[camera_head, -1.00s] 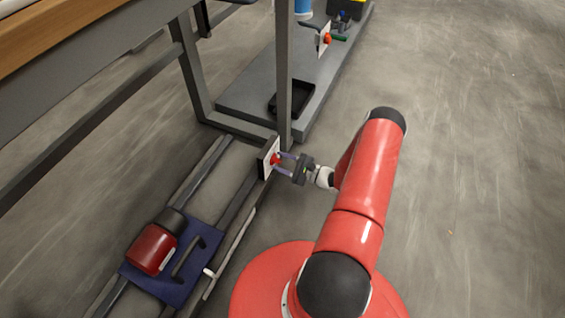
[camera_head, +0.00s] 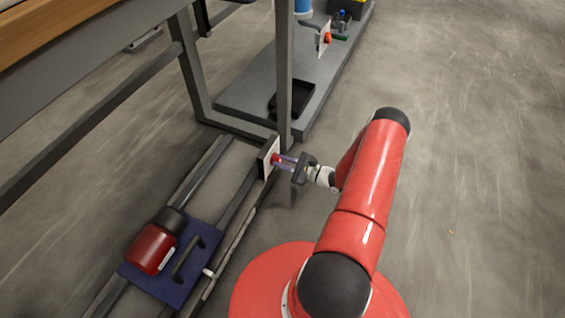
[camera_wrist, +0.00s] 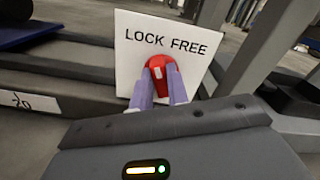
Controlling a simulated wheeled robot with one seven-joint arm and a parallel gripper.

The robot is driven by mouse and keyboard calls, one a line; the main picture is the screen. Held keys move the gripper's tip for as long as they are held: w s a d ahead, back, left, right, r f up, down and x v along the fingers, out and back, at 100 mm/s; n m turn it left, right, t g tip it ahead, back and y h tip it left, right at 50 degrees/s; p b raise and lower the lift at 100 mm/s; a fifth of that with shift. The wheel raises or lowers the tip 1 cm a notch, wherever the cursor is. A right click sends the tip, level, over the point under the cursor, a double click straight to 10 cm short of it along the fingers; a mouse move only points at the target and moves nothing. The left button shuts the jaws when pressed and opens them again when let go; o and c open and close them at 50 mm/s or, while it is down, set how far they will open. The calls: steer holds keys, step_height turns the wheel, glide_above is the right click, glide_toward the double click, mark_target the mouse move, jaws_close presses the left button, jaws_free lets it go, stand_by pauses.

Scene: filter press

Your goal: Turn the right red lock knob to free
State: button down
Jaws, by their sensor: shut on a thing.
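The red lock knob (camera_wrist: 158,63) sits on a white plate (camera_wrist: 140,30) lettered LOCK on the left and FREE on the right. In the wrist view a pale mark shows on the knob, between the fingers. It cannot be told for sure which word the mark points to. My gripper (camera_wrist: 160,77) has its two purple fingers on either side of the knob, shut on it. The knob (camera_head: 275,159) also shows in the head view, partly hidden by my gripper (camera_head: 282,160).
A second red knob (camera_head: 327,38) is on a plate farther back. A blue carriage (camera_head: 203,241) with a red motor (camera_head: 150,249) rests on the rails at lower left. A grey frame post (camera_head: 284,80) stands just behind the plate. The floor at right is clear.

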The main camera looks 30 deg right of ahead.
steer(key=m+b, duration=0.1)
steer(key=m, duration=0.5)
steer(key=shift+w+d, duration=0.1)
steer(key=shift+d, duration=0.05)
steer(key=m, duration=0.5)
steer(key=shift+w+d+f+m, duration=0.1)
steer(key=shift+m, duration=0.3)
steer(key=c, duration=1.4)
jaws_free()
steer(key=shift+o, duration=0.2)
steer(key=v, duration=0.7)
steer(key=shift+s+d, duration=0.25)
steer(key=shift+s, duration=0.1)
